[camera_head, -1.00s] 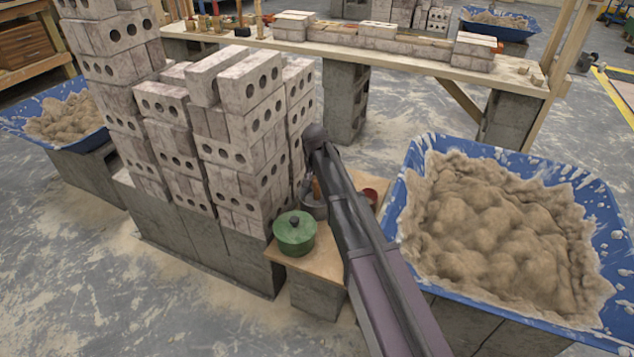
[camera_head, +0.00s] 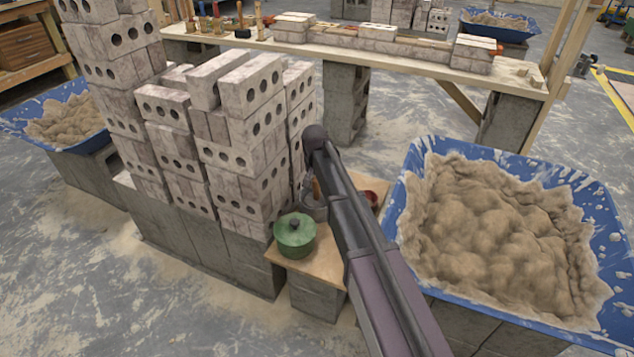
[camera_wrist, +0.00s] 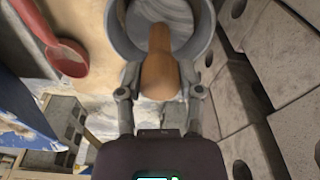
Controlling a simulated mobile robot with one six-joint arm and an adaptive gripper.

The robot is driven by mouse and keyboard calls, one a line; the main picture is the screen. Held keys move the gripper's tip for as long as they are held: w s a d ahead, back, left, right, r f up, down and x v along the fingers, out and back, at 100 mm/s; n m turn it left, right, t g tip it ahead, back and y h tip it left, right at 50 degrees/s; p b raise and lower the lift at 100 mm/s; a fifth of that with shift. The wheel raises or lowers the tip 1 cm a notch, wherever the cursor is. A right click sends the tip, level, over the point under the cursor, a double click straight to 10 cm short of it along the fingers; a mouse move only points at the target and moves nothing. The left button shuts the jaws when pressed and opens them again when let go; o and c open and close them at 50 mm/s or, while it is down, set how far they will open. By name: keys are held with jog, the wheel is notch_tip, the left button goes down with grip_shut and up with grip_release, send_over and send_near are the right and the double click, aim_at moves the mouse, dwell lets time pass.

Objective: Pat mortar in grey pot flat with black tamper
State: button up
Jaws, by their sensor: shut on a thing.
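The grey pot (camera_head: 314,207) stands on a small wooden board beside the brick stack, partly hidden by my arm. In the wrist view the grey pot (camera_wrist: 116,30) is open at the top, with a smooth grey swirled surface inside. My gripper (camera_wrist: 161,92) is shut on the orange-brown handle of the tamper (camera_wrist: 160,65). The handle points into the pot's opening. The tamper's black head is hidden behind the handle, so I cannot tell whether it touches the mortar. The handle (camera_head: 316,188) also shows just above the pot in the head view.
A lidded green pot (camera_head: 295,235) stands close in front of the grey pot. A red pan with a handle (camera_wrist: 68,58) lies beside it. The hollow-brick stack (camera_head: 240,130) rises close by at left. A blue mortar tub (camera_head: 410,165) stands at right.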

jog(key=shift+w+a, duration=0.1)
jog(key=shift+w, duration=0.05)
jog(key=shift+w+a, duration=0.25)
jog(key=shift+w, duration=0.05)
jog(key=shift+f, duration=0.15)
dwell(0.4)
jog(key=shift+f+b, duration=0.65)
jog(key=shift+b, duration=0.15)
jog(key=shift+r, duration=0.2)
jog(key=shift+r+p, duration=0.7)
jog(key=shift+p, duration=0.2)
jog(key=shift+s, duration=0.15)
